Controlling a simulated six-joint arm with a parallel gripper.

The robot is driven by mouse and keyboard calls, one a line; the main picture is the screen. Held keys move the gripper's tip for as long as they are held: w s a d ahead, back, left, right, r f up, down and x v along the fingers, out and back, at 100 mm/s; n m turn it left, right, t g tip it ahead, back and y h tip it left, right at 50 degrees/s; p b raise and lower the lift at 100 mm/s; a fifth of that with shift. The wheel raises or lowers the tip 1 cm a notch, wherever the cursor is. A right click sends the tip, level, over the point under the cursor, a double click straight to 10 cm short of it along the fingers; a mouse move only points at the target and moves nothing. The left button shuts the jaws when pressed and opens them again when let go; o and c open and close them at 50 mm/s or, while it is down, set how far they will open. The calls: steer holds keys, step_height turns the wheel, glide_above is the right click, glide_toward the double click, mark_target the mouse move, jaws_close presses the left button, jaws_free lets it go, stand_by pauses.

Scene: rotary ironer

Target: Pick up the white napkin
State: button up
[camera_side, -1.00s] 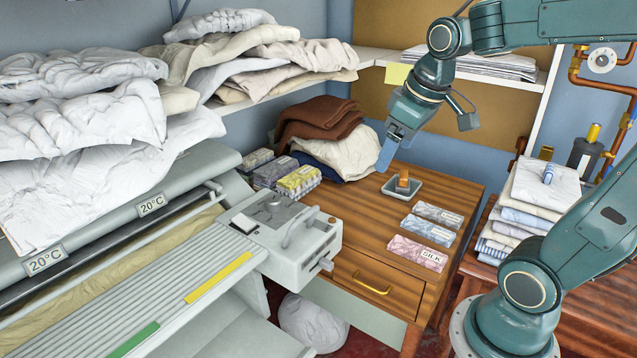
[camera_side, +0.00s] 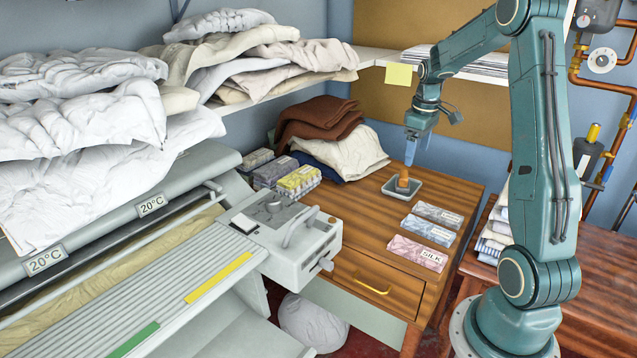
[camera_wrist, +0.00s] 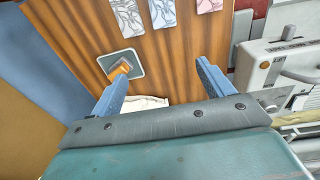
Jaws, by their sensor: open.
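Several whitish cloths are in view, and I cannot tell for sure which one is the white napkin. A cream-white cloth (camera_side: 347,152) lies heaped at the back of the wooden table, left of my gripper (camera_side: 410,152). Folded cloths (camera_side: 495,235) stand stacked on the right, mostly hidden by my arm. My gripper is open, pointing down near the small grey tray (camera_side: 401,194) with an orange-brown item (camera_side: 403,178) in it. In the wrist view my gripper (camera_wrist: 160,72) has wide-apart, empty fingers. A strip of white cloth (camera_wrist: 145,103) shows between them.
Three small packets lie on the table, including a pink one (camera_side: 417,252). The ironer (camera_side: 285,238) and large white linen heaps (camera_side: 80,120) fill the left. Brown folded cloth (camera_side: 318,122) sits behind the cream cloth. Bare wooden tabletop (camera_side: 450,182) lies right of the tray.

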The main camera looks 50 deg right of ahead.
steer(key=s+d+f, duration=0.4)
steer(key=d+f, duration=0.3)
steer(key=d, duration=0.1)
glide_above(428, 209)
steer(key=shift+g+y, duration=0.3)
steer(key=shift+y, duration=0.1)
steer(key=shift+f, duration=4.3)
steer(key=shift+f, duration=0.1)
steer(key=shift+f, duration=2.55)
steer(key=c, duration=1.1)
